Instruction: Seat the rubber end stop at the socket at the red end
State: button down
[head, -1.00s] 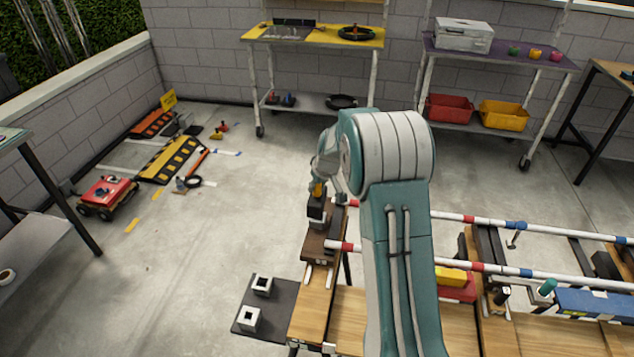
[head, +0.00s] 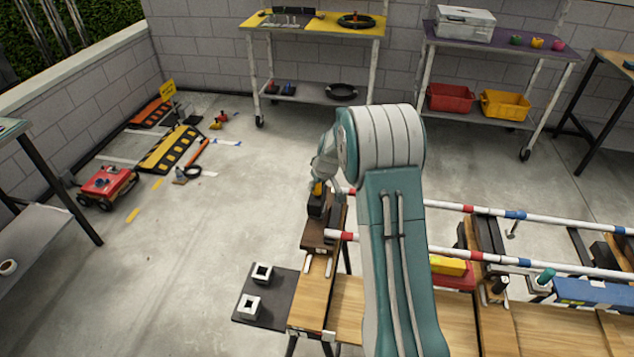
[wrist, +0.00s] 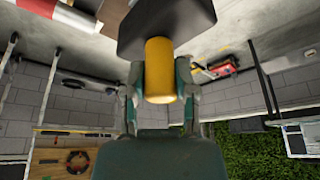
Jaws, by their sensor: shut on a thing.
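The rubber end stop is a black block with a yellow grip (head: 316,204). In the wrist view its dark body (wrist: 168,25) lies beyond the yellow cylinder (wrist: 160,72). My gripper (wrist: 160,80) is shut on that yellow grip, one finger on each side. In the head view my gripper (head: 319,183) is at the left end of the rails, partly hidden by my arm. The red rail end (head: 332,234) is beside a dark brown block (head: 318,233). The end stop is over or on this block's far part; I cannot tell whether it touches. The socket opening is hidden.
Two red, white and blue rails (head: 500,265) run right over a wooden bench (head: 312,303). A yellow-and-red piece (head: 449,267) lies behind my arm. The floor at left is mostly open.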

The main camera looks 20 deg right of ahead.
jog(key=shift+c, duration=1.7)
grip_release()
jog(key=v, duration=1.1)
jog(key=shift+r, duration=0.45)
jog(key=shift+s, duration=0.1)
jog(key=s+a+r, duration=0.9)
jog(key=s+r, duration=0.3)
jog(key=s, duration=0.2)
jog(key=s+a+m, duration=0.1)
jog(key=s+a, duration=0.1)
jog(key=s, duration=0.7)
jog(key=s+a+r+m+t, duration=0.1)
jog(key=s+a, duration=0.1)
jog(key=s, duration=0.8)
jog(key=shift+s+a+r+h, duration=0.15)
jog(key=shift+s+a+h, duration=0.1)
jog(key=shift+h, duration=0.15)
